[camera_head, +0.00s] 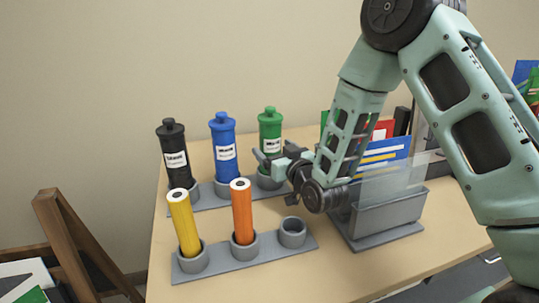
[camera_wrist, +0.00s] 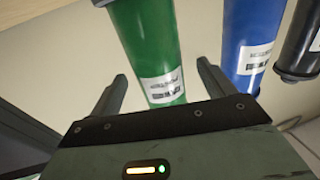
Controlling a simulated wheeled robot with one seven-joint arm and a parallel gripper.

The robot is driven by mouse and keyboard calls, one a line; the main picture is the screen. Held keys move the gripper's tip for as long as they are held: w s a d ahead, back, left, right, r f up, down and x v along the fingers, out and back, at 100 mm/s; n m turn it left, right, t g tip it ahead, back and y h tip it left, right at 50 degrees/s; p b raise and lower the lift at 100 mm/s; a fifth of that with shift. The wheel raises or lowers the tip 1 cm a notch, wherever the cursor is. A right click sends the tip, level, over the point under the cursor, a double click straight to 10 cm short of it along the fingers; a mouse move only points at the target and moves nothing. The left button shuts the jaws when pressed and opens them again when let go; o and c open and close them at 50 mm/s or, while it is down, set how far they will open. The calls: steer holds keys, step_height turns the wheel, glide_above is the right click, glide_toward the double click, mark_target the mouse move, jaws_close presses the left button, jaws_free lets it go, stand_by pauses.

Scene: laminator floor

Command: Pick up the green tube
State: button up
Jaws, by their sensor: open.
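The green tube (camera_head: 270,130) stands upright in a grey holder at the right end of the back row, its white label facing forward. In the wrist view the green tube (camera_wrist: 150,50) lies between the two fingers of my gripper (camera_wrist: 160,85), with a visible gap on each side. My gripper (camera_head: 262,160) is open and reaches in from the right at about label height. It partly hides the lower part of the tube in the head view. I cannot tell how deep the tube sits between the fingers.
A blue tube (camera_head: 223,150) and a black tube (camera_head: 174,155) stand left of the green one. In front, a grey rack (camera_head: 215,262) holds a yellow tube (camera_head: 184,222) and an orange tube (camera_head: 242,212), with an empty cup (camera_head: 292,232). A grey bin (camera_head: 385,217) stands right, below my arm.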

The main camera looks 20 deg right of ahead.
steer(key=w, duration=0.1)
steer(key=w+p, duration=0.1)
steer(key=w, duration=0.3)
steer(key=shift+a+r+p, duration=0.15)
steer(key=shift+a+p, duration=0.2)
steer(key=shift+a, duration=0.05)
steer(key=c, duration=1.1)
steer(key=shift+c, duration=1.2)
steer(key=shift+r, duration=0.1)
